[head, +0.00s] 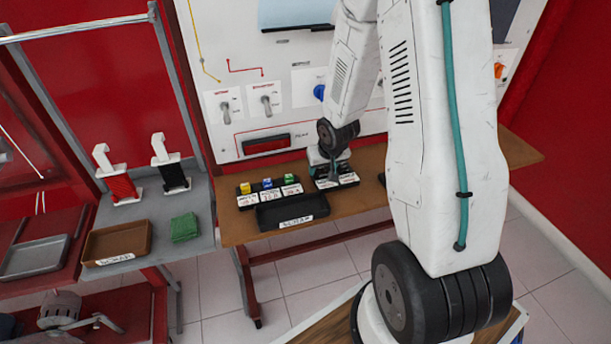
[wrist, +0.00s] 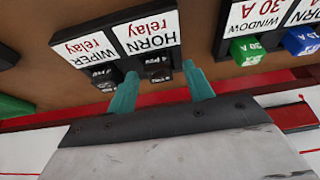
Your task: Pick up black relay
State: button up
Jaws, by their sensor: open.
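Two black relays sit side by side in a black holder in the wrist view. One (wrist: 158,68) is by the label "HORN relay", the other (wrist: 104,76) by "WIPER relay". My gripper (wrist: 162,86) is open, its teal fingers on either side of the horn relay. The left finger is in the gap between the two relays. Whether the fingers touch the relay I cannot tell. In the head view my gripper (head: 334,172) is over the relay holder (head: 347,181) and mostly hides the relays.
A holder with yellow (head: 245,188), blue (head: 267,183) and green (head: 289,179) fuses stands left of the relays. A black tray (head: 265,217) lies in front of it on the brown table (head: 232,228). A white panel (head: 235,145) rises behind.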

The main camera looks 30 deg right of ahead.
jog(key=shift+d+f, duration=0.1)
jog(key=shift+f, duration=0.05)
jog(key=c, duration=1.1)
jog(key=shift+o, duration=0.2)
jog(key=shift+w, duration=0.1)
